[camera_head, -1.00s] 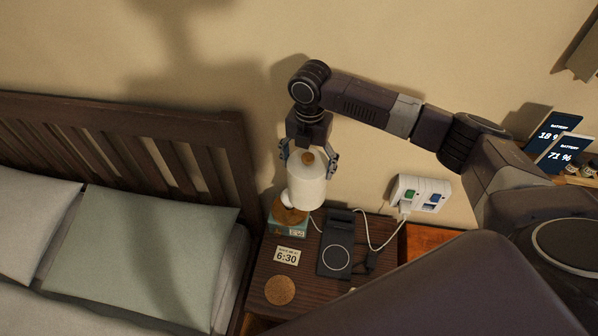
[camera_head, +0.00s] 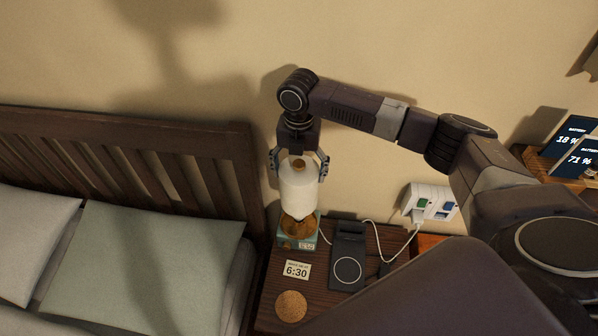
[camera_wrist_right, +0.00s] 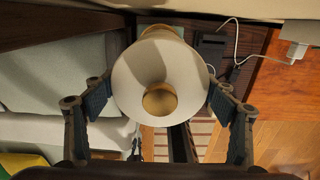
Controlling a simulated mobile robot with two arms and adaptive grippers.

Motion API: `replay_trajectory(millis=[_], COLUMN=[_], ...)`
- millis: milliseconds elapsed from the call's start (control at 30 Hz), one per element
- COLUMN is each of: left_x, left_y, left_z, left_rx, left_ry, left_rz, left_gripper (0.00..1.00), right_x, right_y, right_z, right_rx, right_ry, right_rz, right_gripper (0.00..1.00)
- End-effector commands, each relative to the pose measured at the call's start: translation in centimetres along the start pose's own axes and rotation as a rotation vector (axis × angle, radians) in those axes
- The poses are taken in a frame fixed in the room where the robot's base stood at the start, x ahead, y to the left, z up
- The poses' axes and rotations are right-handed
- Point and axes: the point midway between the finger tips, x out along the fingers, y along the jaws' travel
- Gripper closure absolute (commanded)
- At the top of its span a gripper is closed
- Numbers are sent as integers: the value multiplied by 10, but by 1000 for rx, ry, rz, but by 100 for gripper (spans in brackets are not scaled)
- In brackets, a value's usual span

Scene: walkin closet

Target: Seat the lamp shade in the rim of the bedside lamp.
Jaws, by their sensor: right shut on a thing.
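The white cylindrical lamp shade (camera_head: 299,192), with a wooden knob on top, is between the fingers of my right gripper (camera_head: 299,166), which is shut on it. The shade looks upright. The brown bedside lamp base (camera_head: 297,229) shows just below the shade, on a teal block. The shade covers the lamp's upper part and rim, so I cannot tell whether they touch. In the right wrist view the shade (camera_wrist_right: 136,82) fills the space between the fingers, and part of the lamp base (camera_wrist_right: 158,29) shows behind it. My left gripper is not in view.
The dark nightstand (camera_head: 328,298) holds a black charging stand (camera_head: 347,262), a 6:30 clock card (camera_head: 296,270) and a round cork coaster (camera_head: 291,305). A white cable runs to the wall socket (camera_head: 431,202). The bed headboard (camera_head: 190,160) stands close on the left.

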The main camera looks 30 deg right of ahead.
Motion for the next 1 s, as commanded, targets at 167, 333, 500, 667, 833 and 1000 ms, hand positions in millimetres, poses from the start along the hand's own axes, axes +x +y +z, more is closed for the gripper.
replay_trajectory(millis=[167,333,500,667,833,1000], left_x=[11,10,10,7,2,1], left_y=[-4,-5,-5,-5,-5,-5], left_z=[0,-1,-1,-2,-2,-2], left_rx=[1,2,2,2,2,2], left_ry=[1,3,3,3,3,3], left_rz=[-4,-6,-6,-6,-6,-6], left_gripper=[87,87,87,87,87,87], right_x=[9,8,8,7,7,8], right_y=[0,0,0,0,0,1], right_z=[0,0,0,0,0,0], right_rx=[0,0,0,1,1,1], right_ry=[-1,-1,-1,0,0,0], right_rz=[1,1,1,1,1,1], right_gripper=[61,61,61,61,61,61])
